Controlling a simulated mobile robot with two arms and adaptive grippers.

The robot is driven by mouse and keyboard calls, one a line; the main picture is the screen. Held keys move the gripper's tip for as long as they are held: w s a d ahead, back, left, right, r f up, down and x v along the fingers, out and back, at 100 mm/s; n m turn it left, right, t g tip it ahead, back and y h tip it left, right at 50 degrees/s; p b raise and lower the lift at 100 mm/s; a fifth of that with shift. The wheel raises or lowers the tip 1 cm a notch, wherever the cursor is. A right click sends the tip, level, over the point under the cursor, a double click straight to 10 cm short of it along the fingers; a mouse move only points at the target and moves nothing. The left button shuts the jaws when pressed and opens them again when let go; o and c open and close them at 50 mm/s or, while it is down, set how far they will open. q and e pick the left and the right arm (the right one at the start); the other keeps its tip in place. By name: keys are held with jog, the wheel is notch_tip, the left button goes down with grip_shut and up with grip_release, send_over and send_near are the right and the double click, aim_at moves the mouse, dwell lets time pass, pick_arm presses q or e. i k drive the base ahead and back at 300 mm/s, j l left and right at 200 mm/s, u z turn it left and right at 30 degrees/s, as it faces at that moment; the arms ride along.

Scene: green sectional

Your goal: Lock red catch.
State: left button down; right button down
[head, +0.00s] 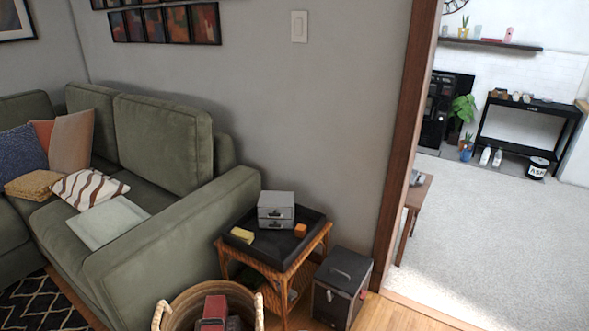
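A dark grey box (342,268) with a handle on its lid stands on the wood floor, right of the wicker side table. A small light catch-like piece (329,296) shows on its front face. A small reddish piece (363,293) shows on its right side and may be the red catch. It is too small to tell whether it is locked. The lid looks closed. Neither of my grippers is in view.
The wicker side table (268,262) holds a grey two-drawer box (276,209), a yellow block (242,235) and an orange block (300,230). A basket (178,303) and green sofa (165,225) stand left. A doorway with open carpet (480,240) lies right.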

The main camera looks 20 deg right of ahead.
aim_at(363, 293)
jog(key=z, duration=1.4)
